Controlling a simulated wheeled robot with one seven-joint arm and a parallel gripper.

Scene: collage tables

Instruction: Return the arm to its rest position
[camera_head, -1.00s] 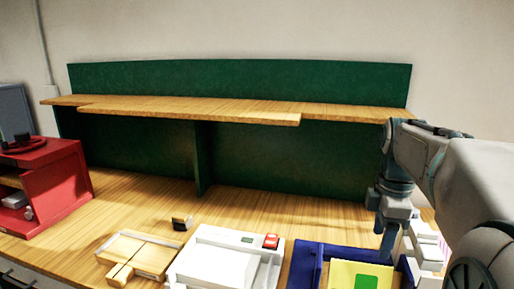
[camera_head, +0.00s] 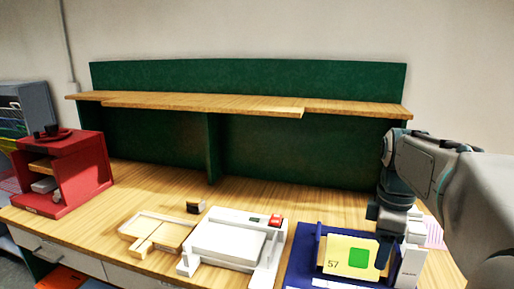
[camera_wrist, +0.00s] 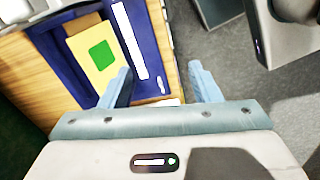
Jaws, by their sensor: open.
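My arm reaches in from the right in the head view, with my gripper (camera_head: 383,250) hanging over the right part of the desk. In the wrist view my gripper (camera_wrist: 160,78) has its two blue fingers spread apart with nothing between them. Below is a dark blue tray (camera_head: 305,245) holding a yellow card (camera_head: 340,262) with a green square and the number 57. The blue tray (camera_wrist: 70,80) and the yellow card (camera_wrist: 88,62) also show in the wrist view, beside the left finger. The fingers appear above the tray's edge; exact height is unclear.
The wooden desk (camera_head: 150,188) carries a white device (camera_head: 228,243), a shallow wooden tray (camera_head: 158,233), a small dark block (camera_head: 195,207) and a red cabinet (camera_head: 85,170). A wooden shelf (camera_head: 200,102) on a green panel (camera_head: 250,76) stands behind. Grey floor (camera_wrist: 235,75) shows in the wrist view.

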